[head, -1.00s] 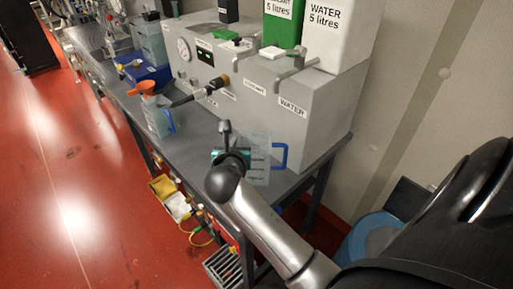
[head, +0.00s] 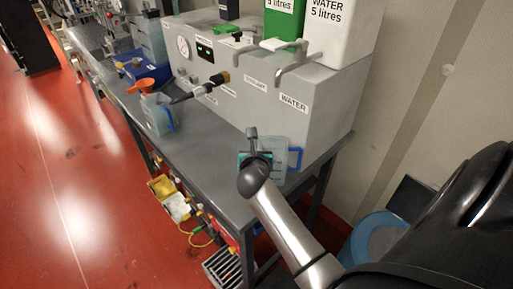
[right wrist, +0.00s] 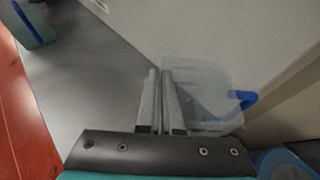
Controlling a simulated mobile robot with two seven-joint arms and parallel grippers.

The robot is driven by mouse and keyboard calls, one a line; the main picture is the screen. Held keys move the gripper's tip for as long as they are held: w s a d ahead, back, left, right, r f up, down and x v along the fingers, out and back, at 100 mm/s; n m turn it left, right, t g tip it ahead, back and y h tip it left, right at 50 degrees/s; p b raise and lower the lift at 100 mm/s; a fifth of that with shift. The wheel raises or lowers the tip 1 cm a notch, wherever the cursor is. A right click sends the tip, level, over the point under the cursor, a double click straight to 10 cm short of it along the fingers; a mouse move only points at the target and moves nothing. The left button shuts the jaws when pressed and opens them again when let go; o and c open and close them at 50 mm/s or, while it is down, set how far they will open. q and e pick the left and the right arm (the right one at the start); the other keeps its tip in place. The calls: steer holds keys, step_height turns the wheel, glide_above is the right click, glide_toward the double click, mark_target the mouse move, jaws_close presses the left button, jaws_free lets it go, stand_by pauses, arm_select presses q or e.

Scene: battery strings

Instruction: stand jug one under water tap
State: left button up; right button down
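A clear jug (head: 294,150) with a blue handle stands or hangs at the front right end of the bench, below and in front of the water tap (head: 300,58). It also shows in the right wrist view (right wrist: 205,85). My right gripper (right wrist: 160,92) has its fingers close together at the jug's left side, seemingly pinching its wall. In the head view my right gripper (head: 253,148) partly hides the jug. Whether its base touches the bench is unclear. A second jug (head: 157,116), with a blue handle and orange funnel, stands further left. My left gripper is not seen.
The grey machine (head: 235,98) carries a coolant tap (head: 243,46) and the water tap, with green and white canisters on top. A hose nozzle (head: 190,94) sticks out from its front. The bench (head: 205,145) is clear between the jugs.

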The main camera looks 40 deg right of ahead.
steer(key=shift+r, duration=0.1)
steer(key=c, duration=1.1)
jaws_free()
steer(key=shift+s+a, duration=0.15)
steer(key=shift+s, duration=0.05)
steer(key=p+v, duration=0.2)
steer(key=v, duration=0.9)
steer(key=shift+s+a+r, duration=0.15)
steer(key=shift+s, duration=0.05)
